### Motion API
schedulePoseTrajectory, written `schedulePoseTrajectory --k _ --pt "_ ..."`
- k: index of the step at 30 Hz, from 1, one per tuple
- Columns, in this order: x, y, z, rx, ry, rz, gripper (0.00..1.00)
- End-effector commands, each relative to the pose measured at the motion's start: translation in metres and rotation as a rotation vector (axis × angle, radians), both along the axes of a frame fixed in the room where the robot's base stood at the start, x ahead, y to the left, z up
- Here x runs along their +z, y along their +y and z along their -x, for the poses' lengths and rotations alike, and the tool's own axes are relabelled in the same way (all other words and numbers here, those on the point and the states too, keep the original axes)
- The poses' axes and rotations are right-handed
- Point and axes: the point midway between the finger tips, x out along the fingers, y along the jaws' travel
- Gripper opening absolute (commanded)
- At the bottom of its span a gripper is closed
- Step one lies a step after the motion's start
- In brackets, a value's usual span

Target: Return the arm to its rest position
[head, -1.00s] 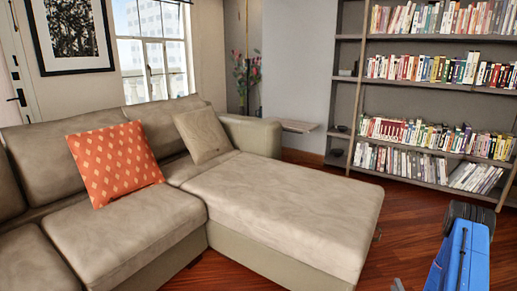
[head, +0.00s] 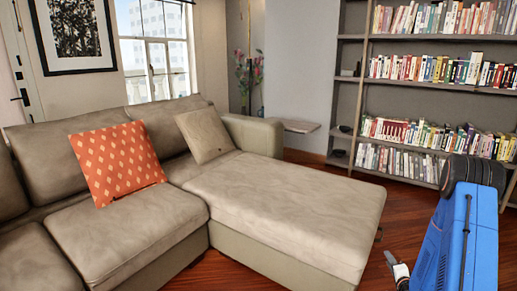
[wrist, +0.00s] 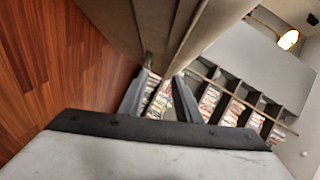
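My gripper (wrist: 163,82) shows in the wrist view with its two dark fingers apart. Nothing is held between them; bookshelf rows show through the gap. In the head view my blue arm link (head: 462,240) stands upright at the lower right, in front of the bookshelf and to the right of the sofa. A small white and dark part (head: 398,270) beside it at the bottom edge is probably mine. The gripper's fingers cannot be made out in the head view.
A beige sofa (head: 285,205) with an orange cushion (head: 116,163) fills the left and middle. A bookshelf (head: 352,95) with rows of books stands at the back right. Wooden floor (head: 395,235) is free between the sofa and my arm. The wrist view shows floor (wrist: 60,65) at left.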

Motion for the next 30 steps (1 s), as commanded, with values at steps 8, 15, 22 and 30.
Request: schedulePoseTrajectory --k 8,15,22,30 --pt "0.062 0.025 -0.014 0.051 0.137 0.178 0.31" --pt "0.112 0.048 -0.011 0.093 0.252 0.315 0.31" --pt "0.159 0.074 0.005 0.139 0.358 0.433 0.31" --pt "0.21 0.107 0.037 0.204 0.476 0.552 0.31"
